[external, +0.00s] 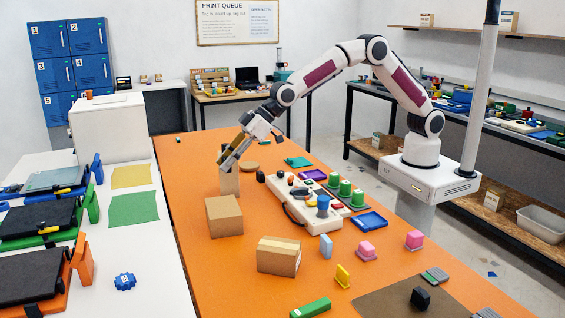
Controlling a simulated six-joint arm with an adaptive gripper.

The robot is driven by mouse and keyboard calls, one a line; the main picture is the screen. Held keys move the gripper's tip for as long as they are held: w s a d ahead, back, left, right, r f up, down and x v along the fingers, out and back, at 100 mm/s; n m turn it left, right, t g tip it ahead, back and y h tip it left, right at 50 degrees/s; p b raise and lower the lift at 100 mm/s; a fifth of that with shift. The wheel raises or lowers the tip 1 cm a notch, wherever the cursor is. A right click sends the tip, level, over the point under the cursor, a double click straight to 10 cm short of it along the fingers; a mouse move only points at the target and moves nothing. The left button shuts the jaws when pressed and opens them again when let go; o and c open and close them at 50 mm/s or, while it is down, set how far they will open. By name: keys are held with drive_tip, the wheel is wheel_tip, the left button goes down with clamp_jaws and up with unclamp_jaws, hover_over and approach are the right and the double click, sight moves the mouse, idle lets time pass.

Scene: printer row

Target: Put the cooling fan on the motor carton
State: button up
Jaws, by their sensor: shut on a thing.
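My gripper (226,161) is tilted down over the far left part of the orange table. Its jaws are shut at the top of a small upright tan block (229,184); whether the block touches the table is unclear. A closed brown carton (224,216) stands just in front of it. A second carton with a paler tape band (279,256) stands nearer the camera. I cannot read which is the motor carton. No cooling fan is clearly recognisable; a small black block (420,298) lies on the brown mat, and a small dark piece (260,176) is near the gripper.
A pale tray of parts (300,205) lies right of the cartons, with green cylinders (345,188) and a blue tray (369,222) beyond. Pink, yellow and green pieces lie nearer the front. The orange strip left of the cartons is mostly clear.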

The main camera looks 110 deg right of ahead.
hover_over(219, 202)
drive_tip(key=s, duration=0.3)
drive_tip(key=shift+s+f, duration=0.2)
drive_tip(key=shift+f, duration=2.95)
drive_tip(key=shift+f, duration=1.9)
drive_tip(key=shift+f, duration=0.1)
drive_tip(key=o, duration=0.8)
drive_tip(key=shift+o, duration=0.2)
